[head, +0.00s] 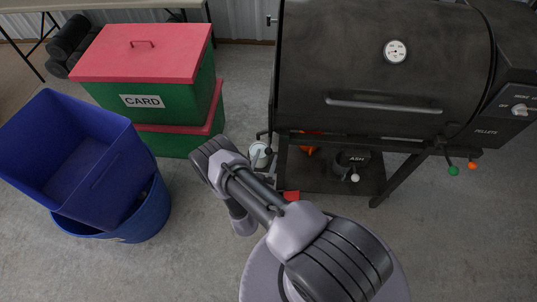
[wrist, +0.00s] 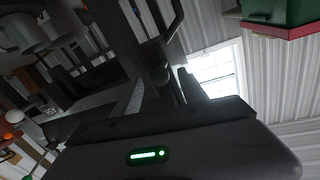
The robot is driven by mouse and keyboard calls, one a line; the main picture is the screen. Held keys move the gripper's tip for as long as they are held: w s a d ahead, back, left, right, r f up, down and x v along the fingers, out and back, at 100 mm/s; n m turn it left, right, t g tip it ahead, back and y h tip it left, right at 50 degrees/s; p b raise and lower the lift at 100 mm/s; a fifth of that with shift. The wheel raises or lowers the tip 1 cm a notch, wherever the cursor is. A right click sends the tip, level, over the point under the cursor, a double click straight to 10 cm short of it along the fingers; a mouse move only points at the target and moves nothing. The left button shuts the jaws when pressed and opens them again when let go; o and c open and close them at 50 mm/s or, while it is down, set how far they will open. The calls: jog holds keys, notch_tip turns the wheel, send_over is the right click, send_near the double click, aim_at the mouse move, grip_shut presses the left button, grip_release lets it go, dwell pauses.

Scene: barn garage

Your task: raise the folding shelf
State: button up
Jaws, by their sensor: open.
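The black pellet grill (head: 385,70) stands at the right of the head view. A dark panel (wrist: 148,40) with a bar handle (wrist: 176,20) shows nearly edge-on in the upper middle of the wrist view. It looks like the folding shelf, hanging down at the grill's left side; in the head view only a small dark handle (head: 262,134) shows there. My gripper (wrist: 163,92), with a green light on its body, is open and empty, its fingers pointing towards the panel. I cannot tell whether they touch it. In the head view my arm hides the gripper.
Green boxes with red lids (head: 143,50), the upper marked CARD, stand left of the grill. Blue bins (head: 75,160) stand at the far left. An ash container (head: 352,160) sits on the grill's lower shelf. Bare concrete floor (head: 195,250) lies between the bins and my base.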

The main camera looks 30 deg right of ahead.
aim_at(269, 151)
jog(key=shift+b+x, duration=0.5)
jog(key=shift+x, duration=1.35)
grip_shut()
